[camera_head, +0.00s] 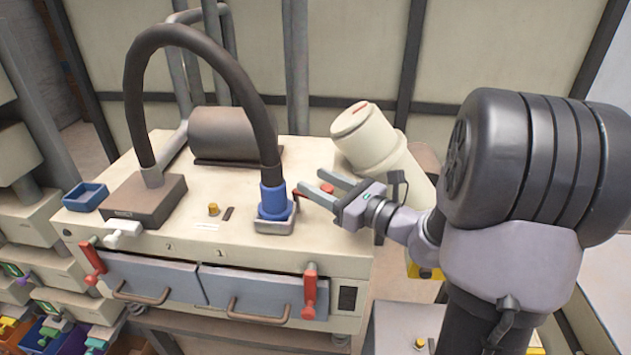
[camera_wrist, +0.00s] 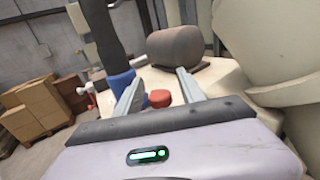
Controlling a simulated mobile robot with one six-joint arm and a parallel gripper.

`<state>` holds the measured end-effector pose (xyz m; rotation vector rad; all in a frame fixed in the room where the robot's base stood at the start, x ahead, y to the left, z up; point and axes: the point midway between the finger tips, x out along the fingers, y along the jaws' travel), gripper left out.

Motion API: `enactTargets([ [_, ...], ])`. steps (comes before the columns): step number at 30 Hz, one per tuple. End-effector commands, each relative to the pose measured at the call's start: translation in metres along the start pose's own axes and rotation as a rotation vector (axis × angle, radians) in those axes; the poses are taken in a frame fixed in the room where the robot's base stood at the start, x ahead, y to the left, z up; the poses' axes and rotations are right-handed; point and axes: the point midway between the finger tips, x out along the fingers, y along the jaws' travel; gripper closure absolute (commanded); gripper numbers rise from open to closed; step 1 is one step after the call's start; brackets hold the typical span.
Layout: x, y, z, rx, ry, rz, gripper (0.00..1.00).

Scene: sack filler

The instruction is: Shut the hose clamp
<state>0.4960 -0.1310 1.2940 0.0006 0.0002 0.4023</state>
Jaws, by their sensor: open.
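A black hose (camera_head: 205,45) arches over the machine top and ends in a blue cuff (camera_head: 273,201). The cuff stands in a light grey holder (camera_head: 275,227), which looks like the clamp seat; whether it is open or shut I cannot tell. The blue cuff also shows in the wrist view (camera_wrist: 121,80), left of my fingers. My gripper (camera_head: 314,182) is open and empty, to the right of the cuff. In the wrist view, a round red knob (camera_wrist: 160,98) shows between the fingers (camera_wrist: 159,77), apart from both. It also appears in the head view (camera_head: 327,188).
A dark cylinder (camera_head: 235,133) lies behind the hose. A cream cylindrical housing (camera_head: 375,140) stands close behind my gripper. Two red-handled levers (camera_head: 92,258) (camera_head: 309,290) flank the front drawers. A blue tray (camera_head: 86,196) sits at the left. The top between tray and cuff holds a brown block (camera_head: 145,200).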

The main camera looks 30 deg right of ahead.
Motion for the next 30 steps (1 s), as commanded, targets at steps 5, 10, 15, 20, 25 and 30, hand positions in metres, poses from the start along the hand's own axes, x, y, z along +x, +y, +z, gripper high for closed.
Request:
enactTargets([
  [5, 0.009, 0.0002, -0.0003, 0.0, 0.001, 0.0, 0.53],
  [10, 0.009, 0.0001, -0.0002, 0.0, 0.001, 0.0, 0.53],
  [15, 0.0088, 0.0001, -0.0001, 0.0, 0.001, 0.0, 0.81],
  [20, 0.0087, 0.0001, -0.0001, -0.001, 0.0, 0.0, 1.0],
  [25, 0.0086, 0.0002, -0.0001, -0.001, 0.0, 0.0, 1.0],
  [30, 0.0086, 0.0002, -0.0001, -0.001, 0.0, 0.0, 1.0],
])
